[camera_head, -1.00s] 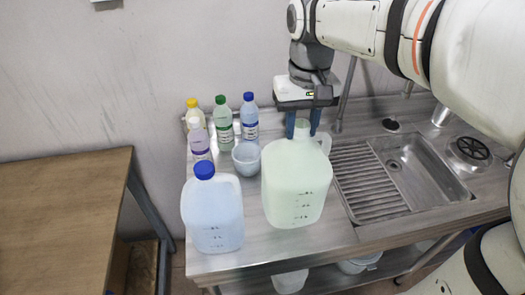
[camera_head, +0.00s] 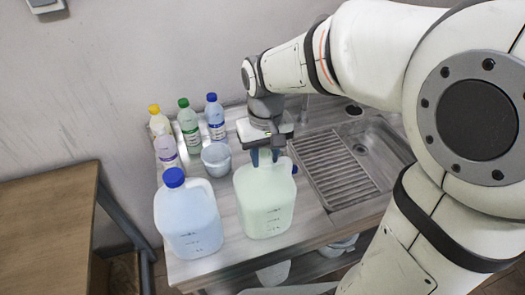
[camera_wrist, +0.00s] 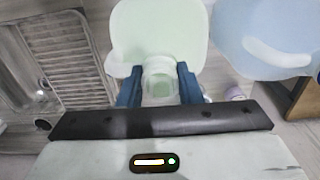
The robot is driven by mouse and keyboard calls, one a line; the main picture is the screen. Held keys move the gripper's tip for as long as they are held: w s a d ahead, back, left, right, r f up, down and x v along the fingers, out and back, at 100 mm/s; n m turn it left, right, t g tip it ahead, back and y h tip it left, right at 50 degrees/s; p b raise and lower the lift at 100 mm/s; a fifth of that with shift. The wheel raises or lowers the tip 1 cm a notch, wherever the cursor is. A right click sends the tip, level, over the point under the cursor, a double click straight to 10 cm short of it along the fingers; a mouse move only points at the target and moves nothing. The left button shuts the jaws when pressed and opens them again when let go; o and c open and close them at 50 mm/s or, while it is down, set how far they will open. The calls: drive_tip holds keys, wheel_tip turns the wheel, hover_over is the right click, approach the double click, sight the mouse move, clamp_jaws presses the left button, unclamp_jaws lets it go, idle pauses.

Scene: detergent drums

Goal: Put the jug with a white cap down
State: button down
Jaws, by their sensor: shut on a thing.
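The pale green translucent jug (camera_head: 265,205) stands upright by the counter's front edge in the head view, right of the blue-capped jug (camera_head: 189,220). My gripper (camera_head: 263,157) is above it, its blue fingers shut on either side of the jug's neck and cap. The wrist view shows the jug (camera_wrist: 160,35) with its cap (camera_wrist: 159,86) between the fingers (camera_wrist: 159,88). The fingers partly hide the cap in the head view. The jug's base appears at or close to the counter (camera_head: 222,262); I cannot tell whether it touches.
A small pale tub (camera_head: 216,160) is behind the jugs. Yellow-capped (camera_head: 159,122), green-capped (camera_head: 189,126), blue-capped (camera_head: 215,118) and lilac (camera_head: 167,152) bottles stand at the back left. A ribbed sink (camera_head: 345,165) is on the right. A wooden table (camera_head: 45,225) is at the left.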

drive_tip(key=shift+f, duration=0.1)
drive_tip(key=c, duration=1.5)
unclamp_jaws()
drive_tip(key=shift+f, duration=0.1)
drive_tip(key=o, duration=0.5)
drive_tip(key=shift+c, duration=0.2)
